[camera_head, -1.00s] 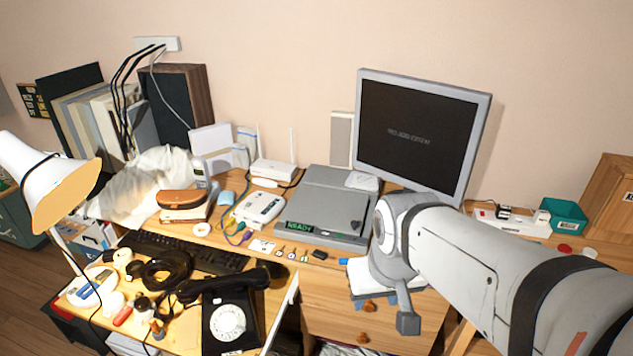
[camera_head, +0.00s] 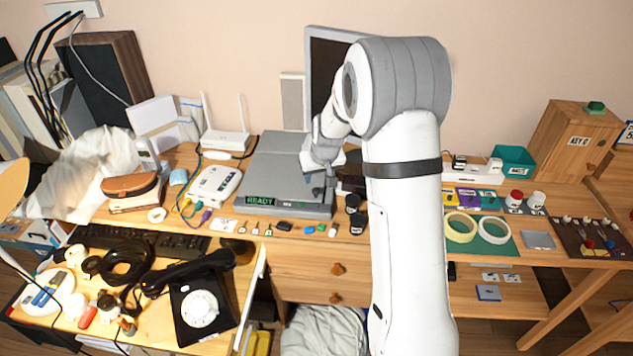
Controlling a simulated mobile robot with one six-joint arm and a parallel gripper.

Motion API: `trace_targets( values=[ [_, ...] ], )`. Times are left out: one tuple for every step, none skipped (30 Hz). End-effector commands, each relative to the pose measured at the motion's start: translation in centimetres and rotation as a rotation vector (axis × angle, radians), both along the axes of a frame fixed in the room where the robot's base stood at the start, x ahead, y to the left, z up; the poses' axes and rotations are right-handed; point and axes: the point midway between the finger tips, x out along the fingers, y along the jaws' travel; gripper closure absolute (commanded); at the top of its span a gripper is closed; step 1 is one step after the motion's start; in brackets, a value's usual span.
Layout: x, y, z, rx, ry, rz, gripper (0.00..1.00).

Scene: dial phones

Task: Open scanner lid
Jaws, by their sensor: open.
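The scanner (camera_head: 270,170) is a flat grey box on the desk, in the middle of the head view. Its lid is down, and a green "READY" display (camera_head: 260,202) shows on its front edge. My gripper (camera_head: 318,182) is over the right part of the scanner, near the lid's front right corner. Its fingers are small and partly hidden by the wrist, and I see nothing held in them. I cannot tell whether they touch the lid.
A monitor (camera_head: 325,70) stands behind my arm. A white router (camera_head: 226,140) and a white device (camera_head: 215,183) are left of the scanner. Small items and dark jars (camera_head: 357,222) lie along the front. A black dial phone (camera_head: 200,300) is at lower left.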

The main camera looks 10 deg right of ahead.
Motion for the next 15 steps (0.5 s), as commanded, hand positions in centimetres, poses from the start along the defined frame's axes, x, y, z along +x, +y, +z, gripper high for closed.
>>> trace_targets(
  values=[
    [0.3, -0.1, -0.4, -0.001, 0.000, -0.001, 0.56],
    [0.4, -0.1, -0.6, -0.001, 0.000, -0.001, 0.56],
    [0.5, -0.2, -0.8, 0.000, -0.001, -0.001, 0.56],
    [0.6, -0.2, -1.1, -0.001, 0.000, -0.001, 0.56],
    [0.7, -0.2, -1.4, -0.001, 0.001, -0.001, 0.56],
    [0.9, -0.2, -1.9, -0.001, 0.001, -0.001, 0.56],
    [1.1, -0.2, -2.3, -0.002, 0.001, -0.002, 0.56],
    [1.3, -0.2, -2.8, -0.002, 0.002, -0.002, 0.56],
    [1.5, -0.2, -3.4, -0.002, 0.002, -0.002, 0.56],
    [1.7, -0.2, -3.8, -0.002, 0.002, -0.002, 0.56],
    [1.9, -0.2, -4.3, -0.002, 0.002, -0.002, 0.56],
    [2.1, -0.1, -4.8, -0.001, 0.002, -0.003, 0.56],
    [2.2, -0.1, -5.2, -0.001, 0.003, -0.003, 0.56],
    [2.4, -0.1, -5.6, -0.001, 0.001, -0.003, 0.56],
    [2.6, -0.1, -6.0, -0.001, 0.000, -0.004, 0.56]
  ],
)
